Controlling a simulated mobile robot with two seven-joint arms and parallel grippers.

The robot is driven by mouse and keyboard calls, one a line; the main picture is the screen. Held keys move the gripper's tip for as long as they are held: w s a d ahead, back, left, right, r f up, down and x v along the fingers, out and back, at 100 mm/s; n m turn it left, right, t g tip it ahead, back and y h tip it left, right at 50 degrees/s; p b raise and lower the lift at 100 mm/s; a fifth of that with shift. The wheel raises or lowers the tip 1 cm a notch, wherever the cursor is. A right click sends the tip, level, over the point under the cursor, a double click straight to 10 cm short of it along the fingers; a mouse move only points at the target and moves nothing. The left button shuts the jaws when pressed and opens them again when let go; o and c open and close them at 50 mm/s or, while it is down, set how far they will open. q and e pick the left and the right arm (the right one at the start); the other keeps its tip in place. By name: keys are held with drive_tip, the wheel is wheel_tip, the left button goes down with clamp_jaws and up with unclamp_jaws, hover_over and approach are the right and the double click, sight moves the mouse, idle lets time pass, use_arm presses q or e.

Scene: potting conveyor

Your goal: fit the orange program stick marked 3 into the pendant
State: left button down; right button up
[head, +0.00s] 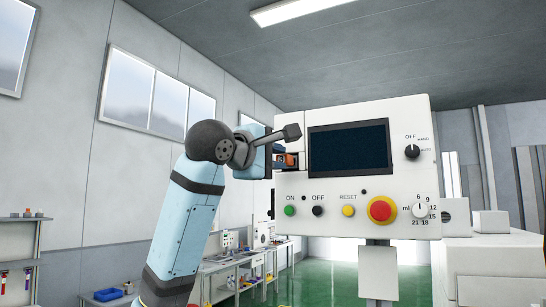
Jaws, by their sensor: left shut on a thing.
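The white pendant (346,191) fills the right of the head view, with a dark screen and a row of buttons and knobs on its front. My left arm reaches up from below, and my left gripper (272,155) is at the pendant's left side, mostly hidden by my wrist. It is shut on the orange program stick (289,159), of which a small orange part shows at the pendant's upper left edge. The stick's mark is too small to read, and I cannot tell whether it is inside the slot or just beside it. My right gripper is not in view.
Below the screen are a green ON button (289,211), a yellow RESET button (348,211) and a red stop button (381,209). A post (379,272) carries the pendant. Benches (236,262) stand behind at left. White machinery (490,255) stands at right.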

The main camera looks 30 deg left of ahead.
use_arm(q)
drive_tip(key=shift+w, duration=0.6)
drive_tip(key=c, duration=0.9)
unclamp_jaws()
drive_tip(key=s+a+b, duration=0.2)
drive_tip(key=s+b, duration=0.2)
drive_tip(key=s, duration=0.9)
drive_tip(key=shift+s, duration=0.3)
